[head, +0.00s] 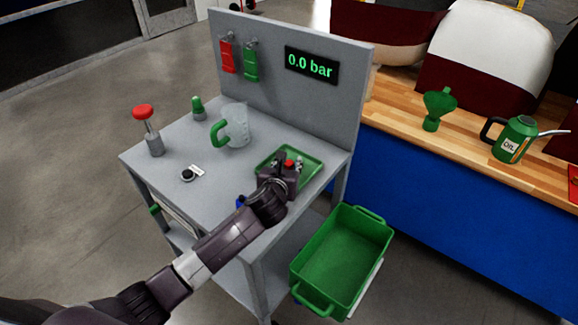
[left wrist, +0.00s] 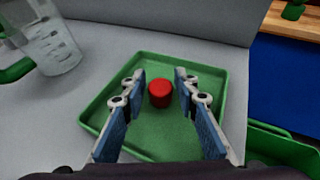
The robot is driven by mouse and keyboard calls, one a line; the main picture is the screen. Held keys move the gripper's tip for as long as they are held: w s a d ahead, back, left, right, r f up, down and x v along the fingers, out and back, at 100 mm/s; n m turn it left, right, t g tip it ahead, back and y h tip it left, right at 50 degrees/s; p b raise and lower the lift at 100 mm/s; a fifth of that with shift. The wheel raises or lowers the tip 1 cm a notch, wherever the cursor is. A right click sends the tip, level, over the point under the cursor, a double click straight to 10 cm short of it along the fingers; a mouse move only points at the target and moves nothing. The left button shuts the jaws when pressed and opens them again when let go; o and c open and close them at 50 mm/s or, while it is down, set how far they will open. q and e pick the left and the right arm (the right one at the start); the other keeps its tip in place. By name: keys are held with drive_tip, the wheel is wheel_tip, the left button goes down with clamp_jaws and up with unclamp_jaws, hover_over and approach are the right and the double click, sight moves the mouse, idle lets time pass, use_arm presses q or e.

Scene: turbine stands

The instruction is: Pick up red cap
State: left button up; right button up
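The red cap (left wrist: 160,94) stands on the green tray (left wrist: 98,117) in the left wrist view. It also shows small in the head view (head: 289,163), near the fingertips. My left gripper (left wrist: 159,92) is open, with one blue-padded finger on each side of the cap and a gap on both sides. In the head view my left gripper (head: 287,168) is over the green tray (head: 309,163), hiding part of it. My right gripper is in neither view.
A measuring jug (head: 236,125) with a green handle stands left of the tray. A red-topped valve (head: 147,128) is further left. The stand's upright panel (head: 290,85) rises behind. A green crate (head: 338,262) sits below the right edge.

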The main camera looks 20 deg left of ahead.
sight(289, 162)
use_arm(q)
drive_tip(key=c, duration=0.5)
drive_tip(key=shift+r, duration=0.1)
wheel_tip(289, 162, up, 20)
drive_tip(key=shift+p, duration=0.45)
drive_tip(key=shift+o, duration=1.3)
clamp_jaws()
